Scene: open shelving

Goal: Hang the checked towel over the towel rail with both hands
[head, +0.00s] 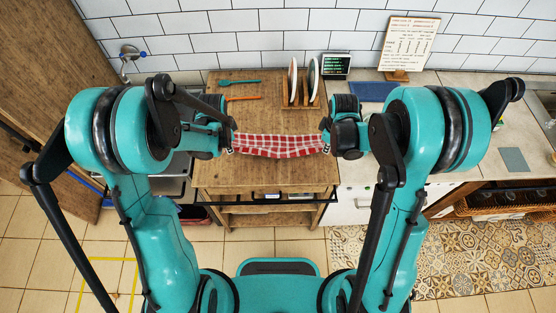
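The red-and-white checked towel (278,146) is stretched between my two grippers above the front part of the wooden-topped unit, sagging a little in the middle. My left gripper (231,143) is at the towel's left end and looks shut on it. My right gripper (326,142) is at its right end and also looks shut on it. The fingertips are small and partly hidden by the wrists. I cannot clearly make out the towel rail; a thin dark bar (290,201) runs along the front of the wooden unit, below the towel in the picture.
A wooden rack (300,103) with plates stands at the back of the wooden top (245,122), beside a teal utensil (240,82) and an orange one (244,98). A small dark screen (336,66) and a recipe board (408,42) stand further back. A sink lies left.

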